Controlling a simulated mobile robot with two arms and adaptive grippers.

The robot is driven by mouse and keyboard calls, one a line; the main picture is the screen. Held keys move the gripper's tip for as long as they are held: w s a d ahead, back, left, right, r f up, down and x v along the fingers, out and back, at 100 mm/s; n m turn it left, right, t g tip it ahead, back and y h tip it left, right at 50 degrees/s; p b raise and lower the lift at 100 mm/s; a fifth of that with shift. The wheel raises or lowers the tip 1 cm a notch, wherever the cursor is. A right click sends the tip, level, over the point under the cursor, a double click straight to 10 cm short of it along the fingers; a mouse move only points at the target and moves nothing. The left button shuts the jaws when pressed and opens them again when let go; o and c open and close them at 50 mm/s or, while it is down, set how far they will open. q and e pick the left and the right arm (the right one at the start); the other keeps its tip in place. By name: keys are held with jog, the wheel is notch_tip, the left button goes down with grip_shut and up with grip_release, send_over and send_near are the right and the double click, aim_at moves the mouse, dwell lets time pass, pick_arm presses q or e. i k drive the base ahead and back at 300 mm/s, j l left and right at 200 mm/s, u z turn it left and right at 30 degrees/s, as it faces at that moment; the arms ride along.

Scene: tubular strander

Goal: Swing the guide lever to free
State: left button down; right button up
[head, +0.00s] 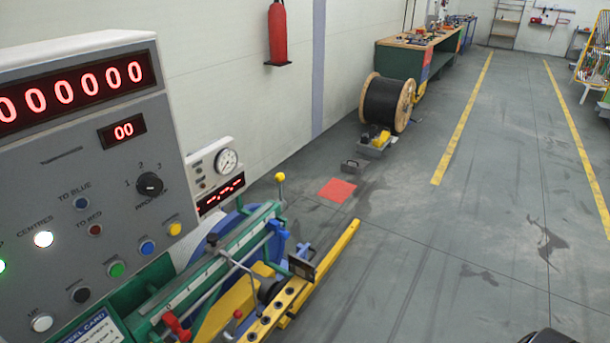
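The machine's guide bed (230,262) with a scale along it is at the lower middle of the head view. Several levers stand on it: one with a yellow ball knob (280,178) upright at its far end, one with a black knob (212,240) on a thin bent rod, and one with a red knob (238,314) near the front. A red clamp-like handle (177,327) is at the near end. I cannot tell which of these is the guide lever, nor read its position. Neither of my grippers is in view.
A grey control panel (60,170) with red displays and buttons fills the left. A yellow bar (322,262) edges the machine. A red floor square (337,190), a cable drum (388,102) and a workbench (405,57) lie beyond.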

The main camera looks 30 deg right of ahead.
aim_at(280, 177)
jog(key=i+l, duration=0.15)
jog(key=l, duration=0.15)
jog(key=i+l+u, duration=0.1)
jog(key=l, duration=0.25)
jog(key=i+l, duration=0.25)
jog(key=i+l+u, duration=0.1)
jog(key=l, duration=0.3)
jog(key=i+l, duration=0.2)
jog(key=l, duration=0.15)
jog(key=i+l, duration=0.15)
jog(key=l, duration=0.2)
jog(key=i+l+u, duration=0.1)
jog(key=l, duration=0.25)
